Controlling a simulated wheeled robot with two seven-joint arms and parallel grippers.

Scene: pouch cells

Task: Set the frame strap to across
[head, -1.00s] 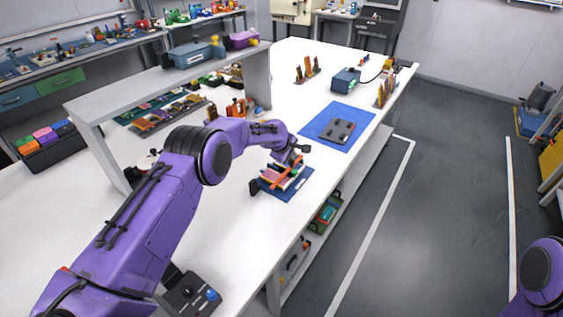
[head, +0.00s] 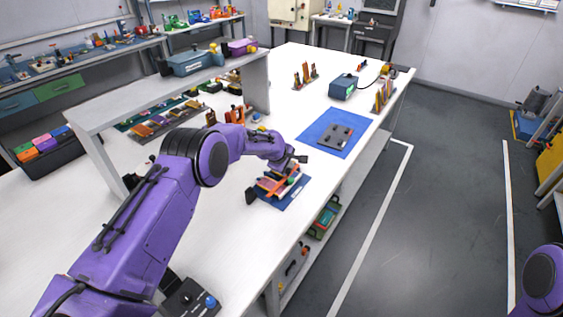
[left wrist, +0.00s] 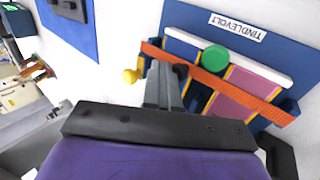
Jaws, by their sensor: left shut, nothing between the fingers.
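The blue frame (head: 293,197) lies on the white table, holding pink and dark flat cells. In the left wrist view its base plate (left wrist: 285,52) has a white label reading TINDLEVOLT. An orange strap (left wrist: 235,88) lies across the cells (left wrist: 236,107), slanting from upper left to lower right. A green knob (left wrist: 214,58) sits beside the strap, and a yellow knob (left wrist: 131,76) is near its left end. My left gripper (left wrist: 172,68) is shut and empty, its fingertips at the strap's edge near the left end. Whether they touch is unclear. My right gripper is not in view.
A blue mat (head: 357,121) with a dark grey plate (head: 335,138) lies behind the frame. A white raised shelf (head: 165,92) stands to the left. A dark box with a blue button (head: 210,301) sits at the front. The table's right edge is close to the frame.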

